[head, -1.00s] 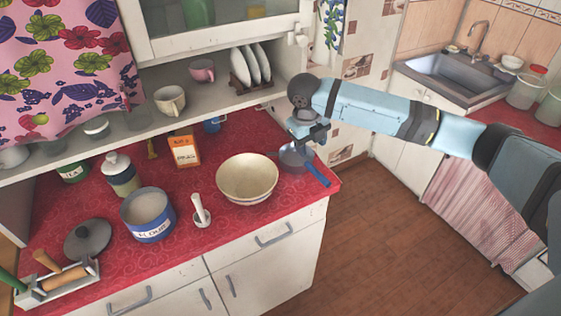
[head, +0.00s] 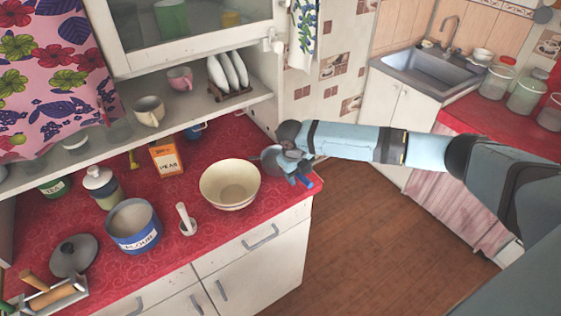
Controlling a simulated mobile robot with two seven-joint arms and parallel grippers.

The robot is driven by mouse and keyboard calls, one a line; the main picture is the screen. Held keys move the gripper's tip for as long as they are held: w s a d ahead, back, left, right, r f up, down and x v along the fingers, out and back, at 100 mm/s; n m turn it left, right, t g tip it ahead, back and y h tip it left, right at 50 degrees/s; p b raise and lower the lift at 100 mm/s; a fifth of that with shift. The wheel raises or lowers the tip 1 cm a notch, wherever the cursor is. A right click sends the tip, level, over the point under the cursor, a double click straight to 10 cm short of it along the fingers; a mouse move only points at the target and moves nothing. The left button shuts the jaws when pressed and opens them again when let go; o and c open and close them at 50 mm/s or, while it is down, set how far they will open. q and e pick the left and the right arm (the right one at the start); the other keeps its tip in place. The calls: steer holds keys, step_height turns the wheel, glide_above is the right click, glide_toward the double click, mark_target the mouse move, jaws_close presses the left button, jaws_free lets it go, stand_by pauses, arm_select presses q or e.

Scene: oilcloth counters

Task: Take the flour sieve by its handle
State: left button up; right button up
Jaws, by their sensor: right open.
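The flour sieve (head: 269,160) lies at the right end of the red counter, a grey round bowl with a blue handle (head: 307,182) pointing to the front right, near the counter edge. My right gripper (head: 298,175) is open and low over the sieve, at the handle. It and its wrist hide part of the sieve and most of the handle; I cannot tell whether the fingers touch it. My left gripper is not in view.
An orange box (head: 166,158) stands behind. A shelf with cups and a plate rack (head: 229,91) overhangs the back.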

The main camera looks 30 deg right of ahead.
steer(key=shift+d+f, duration=0.1)
steer(key=shift+f, duration=0.4)
jaws_close()
steer(key=shift+r, duration=0.1)
